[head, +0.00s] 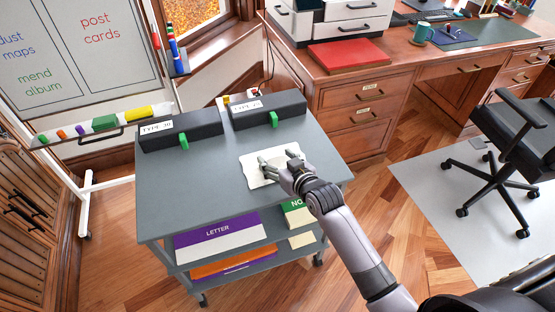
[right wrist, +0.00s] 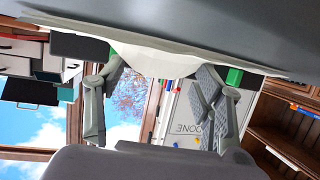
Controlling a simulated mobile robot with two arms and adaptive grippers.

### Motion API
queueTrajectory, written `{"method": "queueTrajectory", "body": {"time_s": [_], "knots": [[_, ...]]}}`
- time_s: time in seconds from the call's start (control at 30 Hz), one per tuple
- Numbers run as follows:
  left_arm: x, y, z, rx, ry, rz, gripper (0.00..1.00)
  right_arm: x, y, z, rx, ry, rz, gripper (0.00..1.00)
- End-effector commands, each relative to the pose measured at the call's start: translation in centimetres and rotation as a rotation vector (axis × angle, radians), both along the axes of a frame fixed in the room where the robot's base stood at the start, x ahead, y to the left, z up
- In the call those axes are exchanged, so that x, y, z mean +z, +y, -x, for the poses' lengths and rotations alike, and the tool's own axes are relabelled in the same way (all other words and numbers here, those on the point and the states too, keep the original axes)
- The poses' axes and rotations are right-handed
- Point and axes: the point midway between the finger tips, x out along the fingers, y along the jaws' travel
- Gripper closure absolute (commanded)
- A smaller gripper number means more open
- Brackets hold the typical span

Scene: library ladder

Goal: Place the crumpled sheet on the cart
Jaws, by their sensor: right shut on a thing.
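The crumpled sheet (head: 257,177) is white and lies on or just above the grey top of the cart (head: 215,180), near its right side. My right gripper (head: 278,160) reaches over the sheet from the lower right and is shut on it. In the right wrist view the pale sheet (right wrist: 160,58) bulges between the two fingers, close against the grey cart top (right wrist: 210,25). Whether the sheet rests fully on the cart is hard to tell. My left gripper is not in view.
Two dark boxes (head: 182,131) (head: 266,109) with green tabs stand along the cart's back edge. Lower shelves hold a purple LETTER box (head: 217,238) and others. The left and front of the cart top are clear. A wooden desk (head: 350,100) stands behind, a whiteboard (head: 70,60) left.

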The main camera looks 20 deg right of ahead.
Motion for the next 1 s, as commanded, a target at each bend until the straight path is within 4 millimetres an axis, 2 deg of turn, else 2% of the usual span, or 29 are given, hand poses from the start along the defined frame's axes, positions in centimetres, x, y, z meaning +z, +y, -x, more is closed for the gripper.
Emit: {"method": "queueTrajectory", "body": {"time_s": [0.03,0.07,0.37,0.73,0.87,1.0], "knots": [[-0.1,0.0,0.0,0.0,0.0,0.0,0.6,-0.2,0.0,0.0,0.0,0.001,0.0,0.49],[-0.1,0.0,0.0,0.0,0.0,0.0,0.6,-0.3,0.0,0.0,0.0,0.001,0.0,0.37],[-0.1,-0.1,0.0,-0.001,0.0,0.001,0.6,-0.2,0.0,0.0,0.0,0.001,0.001,0.18],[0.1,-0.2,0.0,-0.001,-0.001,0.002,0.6,0.2,-0.1,0.1,-0.001,0.0,0.001,0.18],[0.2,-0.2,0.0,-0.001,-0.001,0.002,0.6,0.7,-0.4,1.8,-0.001,0.002,0.002,0.18],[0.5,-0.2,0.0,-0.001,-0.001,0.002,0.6,1.7,-1.0,4.6,0.0,0.002,0.003,0.18]]}}
